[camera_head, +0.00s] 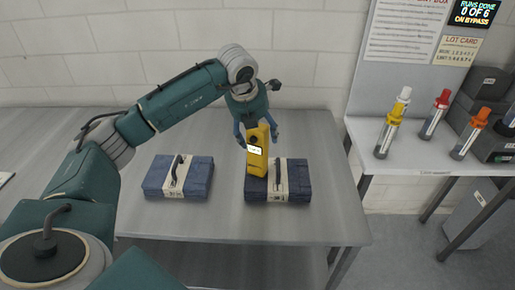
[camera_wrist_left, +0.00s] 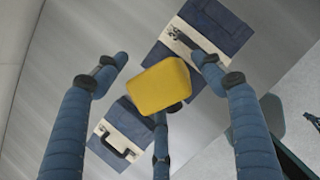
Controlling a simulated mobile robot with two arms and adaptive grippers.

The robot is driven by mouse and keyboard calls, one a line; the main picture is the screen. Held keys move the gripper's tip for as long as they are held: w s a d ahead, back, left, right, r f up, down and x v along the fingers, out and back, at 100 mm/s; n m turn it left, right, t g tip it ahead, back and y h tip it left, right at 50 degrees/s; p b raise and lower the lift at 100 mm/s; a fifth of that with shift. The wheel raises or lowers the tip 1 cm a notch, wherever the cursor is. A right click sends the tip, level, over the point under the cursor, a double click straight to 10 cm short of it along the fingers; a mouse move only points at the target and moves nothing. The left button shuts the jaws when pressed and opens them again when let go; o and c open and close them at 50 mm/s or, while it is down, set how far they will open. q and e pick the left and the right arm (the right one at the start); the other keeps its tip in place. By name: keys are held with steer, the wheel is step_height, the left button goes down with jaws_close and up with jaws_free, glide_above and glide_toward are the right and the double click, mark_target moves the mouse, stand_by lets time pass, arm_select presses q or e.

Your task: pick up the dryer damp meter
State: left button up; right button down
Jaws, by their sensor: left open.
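The dryer damp meter, a yellow upright block with a small lit display, shows in the head view (camera_head: 257,158). Its base overlaps the left part of the right blue folded bundle (camera_head: 297,182), and it appears to stand on it. My left gripper (camera_head: 257,135) is above it with fingers spread around its upper part. In the left wrist view the meter's yellow top (camera_wrist_left: 160,88) lies between the open blue fingers, with gaps to the two outer ones. A third finger is close to its lower edge, and I cannot tell whether it touches. My right gripper is not in view.
Another blue bundle (camera_head: 178,178) with a pale band and handle lies left on the grey table (camera_head: 225,222). A side bench (camera_head: 425,172) at right holds several capped cylinders and dark boxes. A white block wall is behind. The table's front is clear.

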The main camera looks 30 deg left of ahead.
arm_select(q)
steer(key=shift+s, duration=0.1)
jaws_close()
